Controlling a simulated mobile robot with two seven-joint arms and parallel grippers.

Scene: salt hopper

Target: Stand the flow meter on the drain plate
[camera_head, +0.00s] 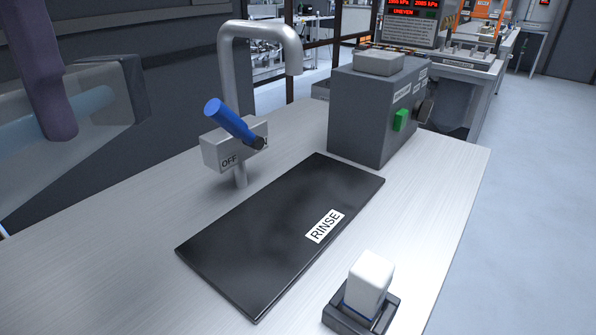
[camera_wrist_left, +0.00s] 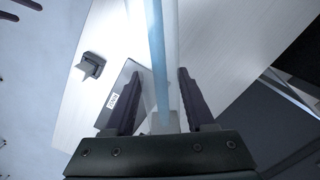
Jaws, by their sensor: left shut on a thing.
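The flow meter (camera_head: 95,100) is a clear, see-through block with a pale blue tube inside and a grey end. It is held tilted in the air at the upper left of the head view, partly out of frame. My left gripper (camera_wrist_left: 158,74) is shut on it in the wrist view, one dark finger on each side. The black flat plate (camera_head: 240,235) labelled RINSE, apparently the drain plate, lies bare on the bench, apart from the flow meter. Two dark prongs (camera_wrist_left: 18,10) at the wrist view's top left corner look like my right gripper's fingers, spread apart and empty.
A bent metal tap (camera_head: 232,65) with a blue lever (camera_head: 230,122) and an OFF box rises behind the plate. A grey box (camera_head: 365,115) with a green switch stands beyond it. A white block (camera_head: 369,280) sits in a dark holder at front right.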

